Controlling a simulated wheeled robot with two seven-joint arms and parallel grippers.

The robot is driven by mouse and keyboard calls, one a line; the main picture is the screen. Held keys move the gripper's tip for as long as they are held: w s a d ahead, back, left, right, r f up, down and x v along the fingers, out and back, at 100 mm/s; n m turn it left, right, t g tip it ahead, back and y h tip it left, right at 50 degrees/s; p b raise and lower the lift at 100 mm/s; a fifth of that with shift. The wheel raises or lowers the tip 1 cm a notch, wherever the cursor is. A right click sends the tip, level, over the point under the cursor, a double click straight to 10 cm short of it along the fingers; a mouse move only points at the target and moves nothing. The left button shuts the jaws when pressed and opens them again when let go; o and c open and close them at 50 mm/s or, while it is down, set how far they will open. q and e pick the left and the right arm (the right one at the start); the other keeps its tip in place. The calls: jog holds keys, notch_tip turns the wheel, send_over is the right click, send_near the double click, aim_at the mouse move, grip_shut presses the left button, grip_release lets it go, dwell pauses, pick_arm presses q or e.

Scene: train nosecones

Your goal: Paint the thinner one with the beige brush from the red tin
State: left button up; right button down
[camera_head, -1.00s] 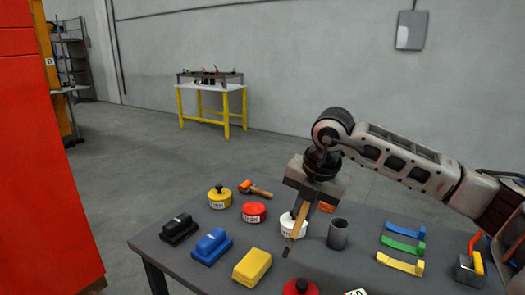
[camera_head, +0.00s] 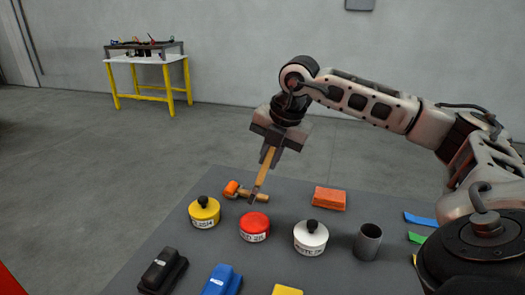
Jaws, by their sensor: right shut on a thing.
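My right gripper (camera_head: 271,152) is shut on the brush (camera_head: 264,172), which has a beige handle and hangs tilted with its dark tip down to the left. The brush tip shows beyond the red tin (camera_head: 255,228), near the orange-headed tool; its exact height is hard to tell. The red tin has a white label and stands on the grey table, with no knob on top. The thinner workpiece is not in view. My left gripper is not in view.
A yellow tin (camera_head: 204,212) and a white tin (camera_head: 310,237) with black knobs flank the red one. A yellow-legged table (camera_head: 147,75) is far back.

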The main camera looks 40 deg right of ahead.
jog(key=shift+s+f+b, duration=0.2)
jog(key=shift+f+b, duration=0.1)
jog(key=shift+f, duration=0.45)
pick_arm(q)
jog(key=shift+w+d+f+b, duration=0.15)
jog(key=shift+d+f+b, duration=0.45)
jog(key=shift+b, duration=0.85)
pick_arm(e)
jog(key=shift+w+f, duration=0.15)
jog(key=shift+f, duration=1.9)
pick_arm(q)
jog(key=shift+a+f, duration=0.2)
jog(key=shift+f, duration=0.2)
pick_arm(e)
jog(key=shift+f, duration=0.25)
pick_arm(q)
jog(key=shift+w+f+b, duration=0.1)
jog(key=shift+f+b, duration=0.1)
jog(key=shift+b, duration=0.25)
pick_arm(e)
jog(key=shift+f, duration=0.3)
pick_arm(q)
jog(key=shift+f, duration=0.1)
pick_arm(e)
jog(key=shift+f, duration=0.1)
